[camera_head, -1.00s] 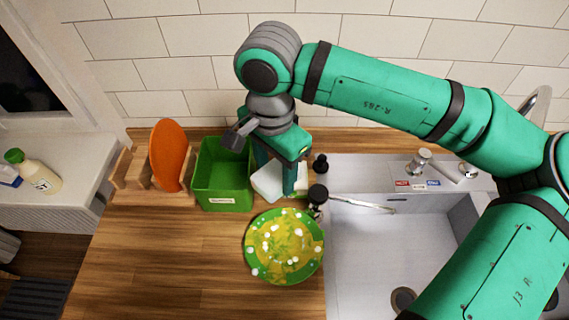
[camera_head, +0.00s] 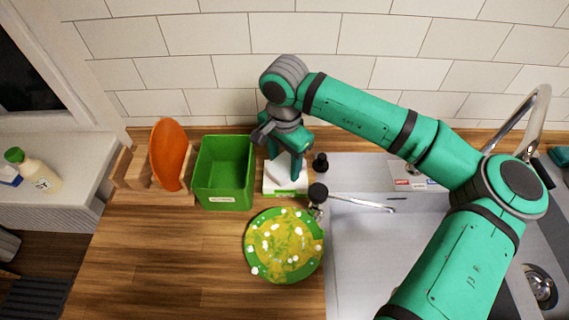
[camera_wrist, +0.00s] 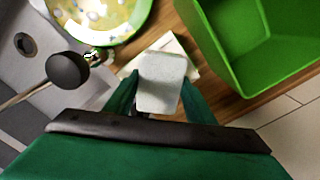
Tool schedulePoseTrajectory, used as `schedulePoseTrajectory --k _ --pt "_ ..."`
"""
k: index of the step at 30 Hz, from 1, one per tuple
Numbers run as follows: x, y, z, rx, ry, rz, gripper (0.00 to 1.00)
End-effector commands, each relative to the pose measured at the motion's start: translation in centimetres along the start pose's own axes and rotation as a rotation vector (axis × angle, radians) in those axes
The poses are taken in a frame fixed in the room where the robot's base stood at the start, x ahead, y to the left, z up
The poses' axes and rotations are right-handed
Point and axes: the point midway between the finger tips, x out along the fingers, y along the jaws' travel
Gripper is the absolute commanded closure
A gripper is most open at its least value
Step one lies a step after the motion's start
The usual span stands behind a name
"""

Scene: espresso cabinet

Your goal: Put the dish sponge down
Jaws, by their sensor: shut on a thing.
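My gripper (camera_head: 286,166) points down between the green bin and the sink. It is shut on the dish sponge, a pale block that shows clearly between the fingers in the wrist view (camera_wrist: 161,82). In the head view the sponge (camera_head: 277,174) is partly hidden by my gripper. A flat white tray (camera_head: 286,189) with a green label lies on the counter directly below the sponge. Part of it also shows behind the sponge in the wrist view (camera_wrist: 180,45). I cannot tell whether the sponge touches the tray.
The open green bin (camera_head: 224,172) is close on the left, with an orange plate (camera_head: 169,155) in a wooden rack beyond. A dirty green plate (camera_head: 284,246) is in front. The front left counter is clear.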

Motion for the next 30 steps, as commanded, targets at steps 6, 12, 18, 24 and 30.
schedulePoseTrajectory --k 6,12,18,24,30 --pt "0.7 0.0 0.0 0.0 0.001 -0.001 0.75" --pt "0.9 0.0 0.0 0.0 0.001 0.0 0.75" --pt "1.0 0.0 0.0 0.0 0.001 -0.001 0.32" --pt "1.0 0.0 0.0 0.0 0.001 -0.001 0.32" --pt "-0.3 0.0 0.0 0.0 0.003 -0.001 0.32"
